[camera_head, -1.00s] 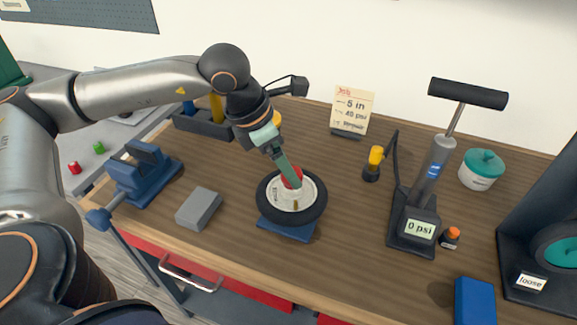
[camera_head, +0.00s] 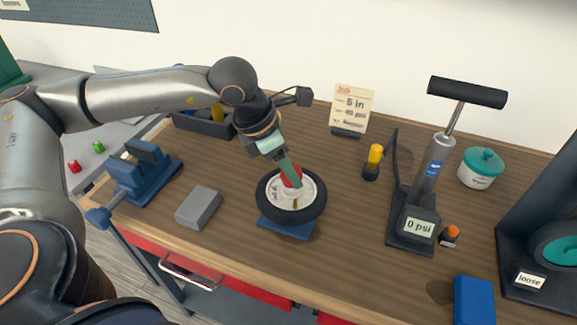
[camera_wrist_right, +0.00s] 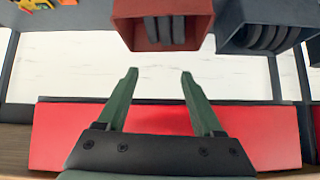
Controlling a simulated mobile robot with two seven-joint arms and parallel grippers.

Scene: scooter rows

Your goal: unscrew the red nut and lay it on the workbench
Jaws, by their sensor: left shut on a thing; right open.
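The red nut (camera_head: 291,175) is at the middle of a small wheel with a black tyre (camera_head: 268,208). The wheel lies flat on a blue stand (camera_head: 286,229) on the wooden workbench (camera_head: 345,260). My left gripper (camera_head: 292,180) comes down at a tilt and is shut on the red nut at the hub; its fingers hide part of the nut. I cannot tell whether the nut is still threaded on. My right gripper (camera_wrist_right: 160,90) is open and empty in the right wrist view, away from the wheel, over a red panel (camera_wrist_right: 260,135).
A grey block (camera_head: 199,208) and a blue vise (camera_head: 145,172) stand left of the wheel. A pump reading 0 psi (camera_head: 418,225), a yellow-topped tool (camera_head: 373,160) and a teal-lidded jar (camera_head: 481,168) stand right. Bare bench lies in front of the wheel.

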